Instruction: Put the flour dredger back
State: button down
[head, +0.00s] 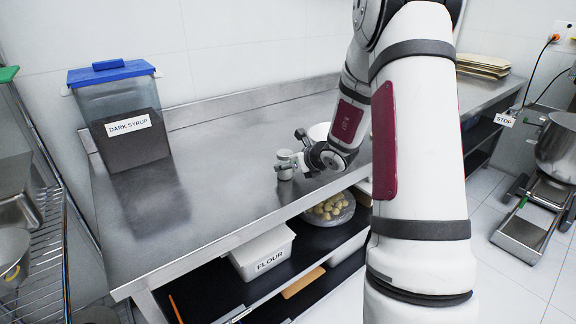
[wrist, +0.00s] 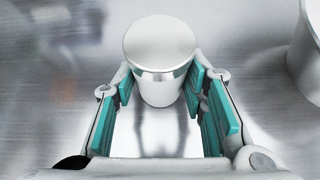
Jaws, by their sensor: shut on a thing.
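The flour dredger (head: 285,164) is a small silver can with a domed top. It stands upright on or very close to the steel bench (head: 230,195); I cannot tell whether it touches. In the wrist view the dredger (wrist: 160,62) is between the fingertips. My gripper (head: 292,166) reaches in from the right with its fingers on both sides of the can. In the wrist view my gripper (wrist: 160,90) is shut on it, with teal pads along the fingers. The can's lower part is partly hidden in the wrist view.
Below the bench are a white flour bin (head: 262,252) and a bowl of pale round pieces (head: 330,212). The bench's middle left is clear.

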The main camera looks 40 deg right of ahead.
jog(key=shift+f, duration=0.2)
jog(key=c, duration=1)
grip_release()
jog(key=shift+r, duration=0.1)
